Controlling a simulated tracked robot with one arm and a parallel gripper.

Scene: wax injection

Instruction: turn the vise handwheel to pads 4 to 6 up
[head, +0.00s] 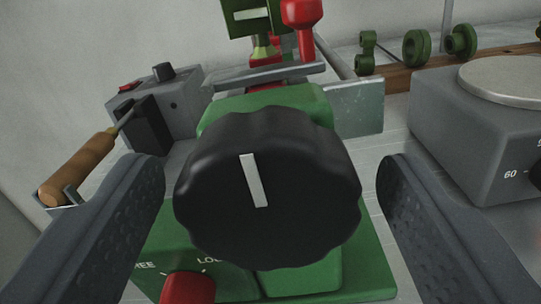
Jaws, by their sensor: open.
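The black scalloped handwheel (300,200) fills the middle of the head view, on the front of the green vise (300,280). Its white pointer mark (253,180) stands near upright, its top leaning slightly left. My gripper (270,190) is open, with one dark textured finger on each side of the handwheel. A gap shows at the right finger; the left finger's tip is close to the wheel's edge, and I cannot tell if it touches. A red knob (188,288) sits low on the green base by partly hidden lettering. No pad numbers are readable.
A grey box with a soldering-type tool, its wooden handle (78,168) outward, stands left. A grey unit with a round metal plate (510,80) stands right. A red-handled green device (300,14) rises behind. Green parts (416,48) stand on a wooden rack (400,77) at back right.

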